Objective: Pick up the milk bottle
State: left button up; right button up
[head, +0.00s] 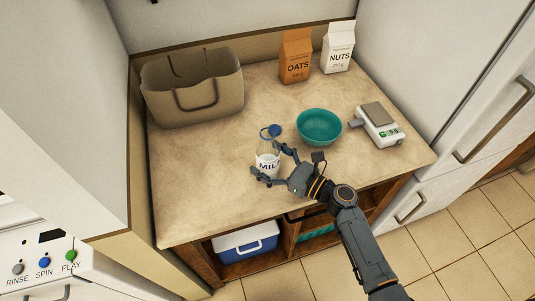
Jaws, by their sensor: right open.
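The milk bottle (267,160) stands upright on the counter near its front middle. One finger is on the near side, low by the label, and the other is on the far right side. I cannot tell whether the fingers touch the bottle. My left gripper is not in view.
A teal bowl (319,127) sits right of the bottle, with a kitchen scale (379,125) beyond it. OATS (296,57) and NUTS (339,47) cartons stand at the back. A beige bag (192,87) is at the back left. The counter's left front (195,190) is clear.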

aim_at(276, 152)
jog(key=c, duration=1.6)
jog(key=shift+r, duration=0.2)
jog(key=shift+r, duration=1.2)
jog(key=s+r, duration=0.1)
jog(key=r, duration=0.1)
jog(key=s+d+r+p, duration=0.1)
jog(key=s+r, duration=0.2)
jog(key=r, duration=0.1)
jog(key=shift+s+d+p, duration=0.2)
jog(key=shift+d+p, duration=0.1)
jog(key=shift+d, duration=0.05)
jog(key=s+d+r, duration=0.3)
jog(key=s+r, duration=0.1)
jog(key=s, duration=0.4)
jog(key=shift+s+b, duration=0.3)
jog(key=shift+b, duration=0.05)
jog(key=shift+d+r, duration=0.1)
